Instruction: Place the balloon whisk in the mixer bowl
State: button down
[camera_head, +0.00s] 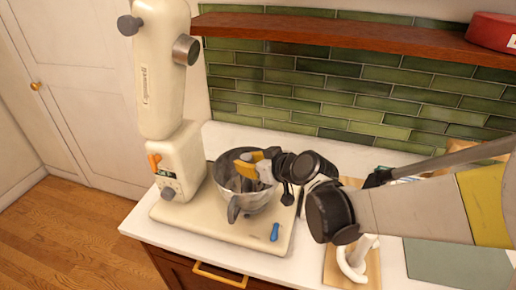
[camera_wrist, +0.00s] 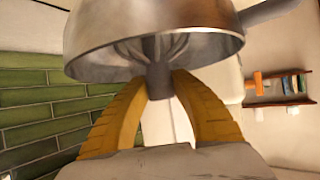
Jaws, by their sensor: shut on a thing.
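The steel mixer bowl (camera_head: 262,201) stands on the base of a cream stand mixer (camera_head: 180,160), under its raised head. My gripper (camera_head: 250,163) is at the bowl's mouth, reaching in from the right. In the wrist view, the yellow fingers of my gripper (camera_wrist: 160,85) are shut on the dark handle end of the balloon whisk (camera_wrist: 159,78). Its wires spread from there into the mouth of the bowl (camera_wrist: 100,55). Whether the wires touch the bowl's bottom is hidden. In the head view, the whisk is mostly hidden by the fingers and bowl wall.
A wooden shelf (camera_head: 340,32) with a red tin (camera_head: 492,31) runs along the green tiles above. A small blue object (camera_head: 275,232) lies on the mixer's base. A white object (camera_head: 354,262) stands on a wooden board to the right, near a grey-green mat (camera_head: 450,264).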

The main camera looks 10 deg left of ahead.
jog(key=shift+f, duration=0.15)
jog(key=shift+f, duration=0.15)
jog(key=c, duration=1.2)
grip_release()
